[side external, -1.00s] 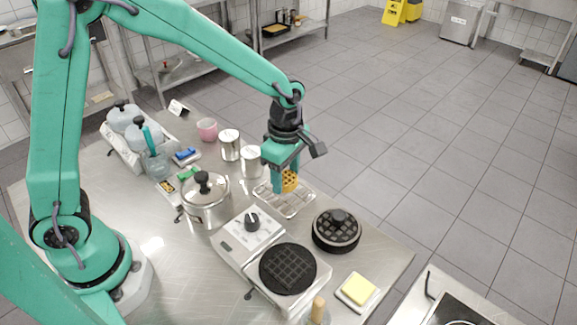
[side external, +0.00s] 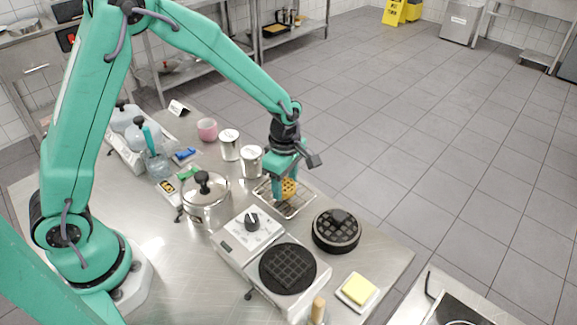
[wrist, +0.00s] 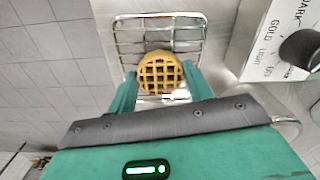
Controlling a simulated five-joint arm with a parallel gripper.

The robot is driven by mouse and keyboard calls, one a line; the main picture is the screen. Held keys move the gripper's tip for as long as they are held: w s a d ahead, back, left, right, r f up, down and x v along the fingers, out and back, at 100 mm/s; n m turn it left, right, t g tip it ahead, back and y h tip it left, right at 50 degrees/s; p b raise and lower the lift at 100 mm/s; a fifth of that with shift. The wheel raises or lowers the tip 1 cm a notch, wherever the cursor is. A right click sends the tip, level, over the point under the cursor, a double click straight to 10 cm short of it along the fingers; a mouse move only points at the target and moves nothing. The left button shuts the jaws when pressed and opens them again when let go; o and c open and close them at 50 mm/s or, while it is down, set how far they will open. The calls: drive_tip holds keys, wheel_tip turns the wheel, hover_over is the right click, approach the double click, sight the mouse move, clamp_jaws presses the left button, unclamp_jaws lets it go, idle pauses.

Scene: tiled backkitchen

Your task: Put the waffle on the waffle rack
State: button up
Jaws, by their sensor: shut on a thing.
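The round golden waffle (side external: 288,188) is held between the two fingers of my gripper (side external: 284,190). In the wrist view the waffle (wrist: 160,73) sits between the fingertips of my gripper (wrist: 160,85), which is shut on it. The wire waffle rack (side external: 297,208) lies on the steel table below the gripper. In the wrist view the rack (wrist: 130,36) spreads behind the waffle, which is over it. I cannot tell whether the waffle touches the wires. The gripper hides part of the rack.
The waffle iron (side external: 240,250) with its dark round plate stands in front of the rack, with a dark round lid (side external: 337,231) to the right. A lidded pot (side external: 206,203) and steel canisters (side external: 251,162) stand left of the rack.

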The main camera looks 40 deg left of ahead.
sight(285, 185)
drive_tip(key=shift+f, duration=0.2)
drive_tip(key=o, duration=1)
wheel_tip(285, 185, up, 12)
drive_tip(key=shift+r, duration=0.2)
idle(0.7)
